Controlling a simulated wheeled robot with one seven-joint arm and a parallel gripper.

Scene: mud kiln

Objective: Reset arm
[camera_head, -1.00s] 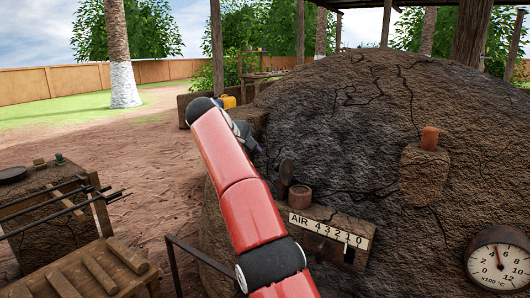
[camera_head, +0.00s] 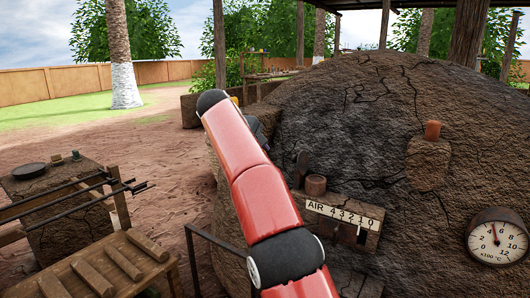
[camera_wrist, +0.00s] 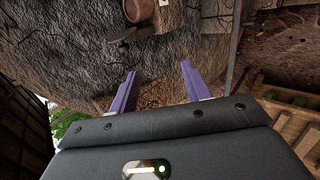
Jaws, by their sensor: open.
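My gripper (camera_wrist: 158,92) shows in the wrist view with its two purple fingers apart and nothing between them. Beyond the fingers is the dark cracked wall of the mud kiln (camera_wrist: 75,55). In the head view my red arm reaches up and left in front of the kiln (camera_head: 370,110), and the gripper is hidden behind the arm.
A slatted wooden bench (camera_head: 95,270) stands at lower left. A mud block (camera_head: 65,215) with metal rods (camera_head: 85,192) over it stands behind the bench. A thin dark rail (camera_head: 215,240) is close to the arm. Open dirt ground (camera_head: 160,160) lies left of the kiln.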

